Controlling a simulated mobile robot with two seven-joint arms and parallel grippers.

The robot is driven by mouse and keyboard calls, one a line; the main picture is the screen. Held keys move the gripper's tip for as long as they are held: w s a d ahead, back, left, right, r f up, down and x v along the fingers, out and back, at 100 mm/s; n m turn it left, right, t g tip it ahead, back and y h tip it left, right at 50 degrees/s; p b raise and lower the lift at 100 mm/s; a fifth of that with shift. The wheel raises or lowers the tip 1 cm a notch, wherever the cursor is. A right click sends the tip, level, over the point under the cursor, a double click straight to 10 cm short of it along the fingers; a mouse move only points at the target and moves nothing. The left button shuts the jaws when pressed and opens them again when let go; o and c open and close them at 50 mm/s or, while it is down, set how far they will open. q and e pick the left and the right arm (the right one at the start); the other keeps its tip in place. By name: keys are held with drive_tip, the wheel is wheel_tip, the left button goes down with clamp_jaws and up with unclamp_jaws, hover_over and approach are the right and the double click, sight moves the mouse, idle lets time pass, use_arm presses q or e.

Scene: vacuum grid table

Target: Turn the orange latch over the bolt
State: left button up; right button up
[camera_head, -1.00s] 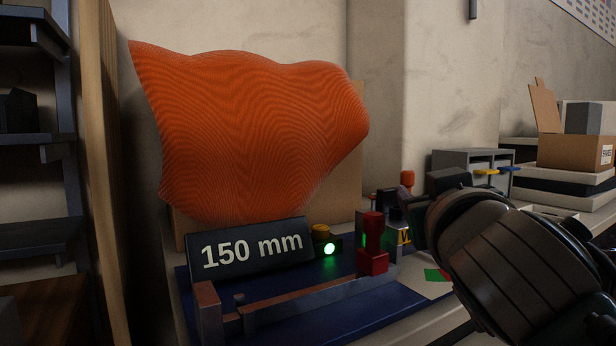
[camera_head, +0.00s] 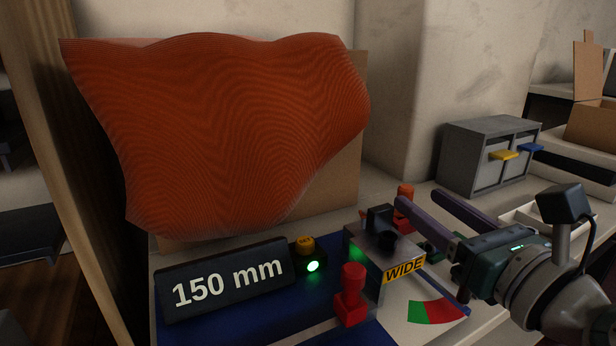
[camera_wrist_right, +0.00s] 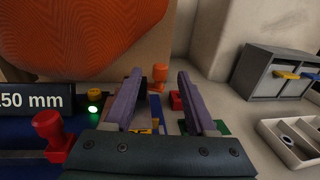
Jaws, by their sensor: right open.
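My right gripper (camera_head: 418,199) comes in from the right in the head view. Its two purple fingers are apart, with nothing held between them. A small upright orange piece (camera_head: 405,191) stands just beyond the fingertips, beside the clear-fronted block with the "WIDE" label (camera_head: 405,269). In the right wrist view the orange piece (camera_wrist_right: 160,75) shows between the open fingers, farther off. I cannot tell for certain whether it is the latch, and I cannot make out a bolt; the fingers hide part of that area. My left gripper is not in view.
A large ribbed orange sheet (camera_head: 220,130) stands at the back left. In front are a "150 mm" sign (camera_head: 228,281), a green-lit lamp (camera_head: 313,266) and a red knob (camera_head: 350,296). A grey drawer cabinet (camera_head: 470,158) and a white tray (camera_wrist_right: 290,140) are at the right.

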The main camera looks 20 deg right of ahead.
sight(411, 192)
drive_tip(key=w, duration=0.5)
drive_tip(key=shift+d, duration=0.15)
clamp_jaws()
idle(0.4)
